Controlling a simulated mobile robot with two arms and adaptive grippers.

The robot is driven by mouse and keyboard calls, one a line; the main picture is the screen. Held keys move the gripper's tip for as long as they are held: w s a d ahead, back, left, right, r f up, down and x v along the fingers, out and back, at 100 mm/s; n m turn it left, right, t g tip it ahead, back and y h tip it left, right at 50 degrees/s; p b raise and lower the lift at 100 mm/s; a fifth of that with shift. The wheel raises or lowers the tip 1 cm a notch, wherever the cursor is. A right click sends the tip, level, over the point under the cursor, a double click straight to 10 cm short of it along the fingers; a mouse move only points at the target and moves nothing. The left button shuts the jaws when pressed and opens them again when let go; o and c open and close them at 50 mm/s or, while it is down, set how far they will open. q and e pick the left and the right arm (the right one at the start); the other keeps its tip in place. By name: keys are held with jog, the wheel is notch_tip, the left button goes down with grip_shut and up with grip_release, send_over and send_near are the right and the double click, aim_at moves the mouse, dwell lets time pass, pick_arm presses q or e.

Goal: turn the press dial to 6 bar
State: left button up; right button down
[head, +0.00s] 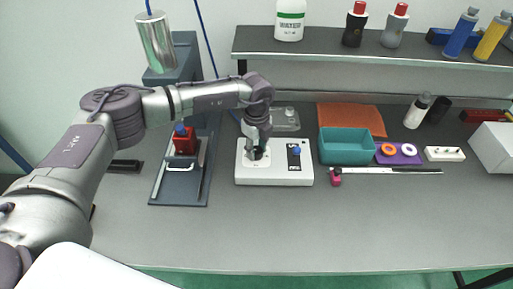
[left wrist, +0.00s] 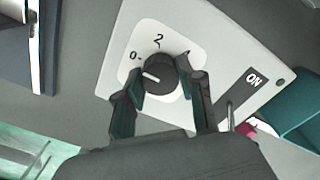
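The press dial is a round black knob (left wrist: 160,76) with a white pointer line, on a pale scale plate on the white control box (head: 300,179). The left wrist view shows the marks 0 and 2; the rest of the scale is hidden by the gripper. The pointer points left, close to the 0. My left gripper (left wrist: 161,72) comes down over the dial with one finger on each side, both appearing to touch the knob. In the head view my left gripper (head: 259,154) covers most of the dial. My right gripper is not in view.
The box also has a blue knob (head: 296,151) on a dark ON plate. Left of it stands the press with a red block (head: 185,144). To the right are a teal bin (head: 346,152), a purple holder (head: 411,159) and a long ruler-like tool (head: 395,170). The table front is clear.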

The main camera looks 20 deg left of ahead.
pick_arm(q)
jog(key=c, duration=0.5)
